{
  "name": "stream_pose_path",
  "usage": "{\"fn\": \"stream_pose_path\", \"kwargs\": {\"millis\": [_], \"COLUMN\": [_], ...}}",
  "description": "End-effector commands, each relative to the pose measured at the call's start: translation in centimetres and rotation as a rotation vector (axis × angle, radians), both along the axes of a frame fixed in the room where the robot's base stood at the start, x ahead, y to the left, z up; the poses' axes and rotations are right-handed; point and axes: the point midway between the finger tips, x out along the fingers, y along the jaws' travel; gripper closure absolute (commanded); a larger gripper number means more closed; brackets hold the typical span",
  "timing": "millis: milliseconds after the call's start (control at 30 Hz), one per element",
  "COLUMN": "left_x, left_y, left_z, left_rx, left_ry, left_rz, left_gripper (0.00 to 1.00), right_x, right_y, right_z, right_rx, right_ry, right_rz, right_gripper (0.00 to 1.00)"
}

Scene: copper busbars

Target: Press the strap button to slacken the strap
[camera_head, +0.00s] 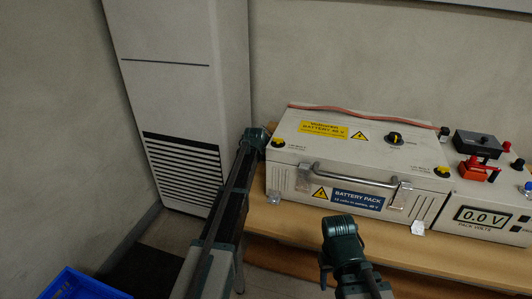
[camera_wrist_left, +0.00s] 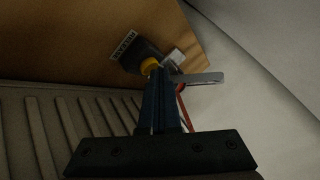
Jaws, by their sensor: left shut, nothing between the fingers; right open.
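The battery pack (camera_head: 300,150) is a closed light-grey case with a front handle. A red strap (camera_head: 350,110) runs along the back of its lid, and a short red piece (camera_wrist_left: 183,110) shows behind my fingers in the left wrist view. A black block with a label (camera_wrist_left: 136,52) bears a yellow button (camera_wrist_left: 149,64). My left gripper (camera_head: 254,138) is at the case's left end; its shut, empty fingers (camera_wrist_left: 160,74) lie over the button's edge. I cannot tell whether they touch it. The block is hidden in the head view. My right gripper (camera_head: 338,228) is open in front of the case.
The case stands on a wooden bench (camera_head: 440,252). A meter reading 0.0 V (camera_head: 485,217) and a dark-topped unit with red and black terminals (camera_head: 478,143) are at right. A white vented cabinet (camera_head: 180,70) stands left, and a blue crate (camera_head: 80,285) is at lower left.

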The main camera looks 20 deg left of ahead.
Motion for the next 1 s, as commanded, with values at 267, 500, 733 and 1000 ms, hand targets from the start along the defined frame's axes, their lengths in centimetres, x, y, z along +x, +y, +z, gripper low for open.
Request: {"fn": "stream_pose_path", "kwargs": {"millis": [267, 500, 733, 1000], "left_x": [0.0, 0.0, 0.0, 0.0], "left_y": [0.0, 0.0, 0.0, 0.0], "left_z": [-0.2, 0.0, 1.2, 1.8], "left_rx": [0.0, 0.0, 0.0, 0.0], "left_ry": [0.001, 0.001, 0.001, 0.001], "left_rz": [0.0, 0.0, 0.0, 0.001], "left_gripper": [1.0, 1.0, 1.0, 1.0], "right_x": [0.0, 0.0, 0.0, 0.0], "right_y": [0.0, 0.0, 0.0, 0.0], "right_z": [-0.2, 0.0, 1.3, 1.8], "right_rx": [0.0, 0.0, 0.0, 0.0], "right_ry": [0.0, 0.0, 0.0, 0.0], "right_rz": [0.0, 0.0, 0.0, 0.0], "right_gripper": [0.5, 0.5, 0.5, 0.5]}}
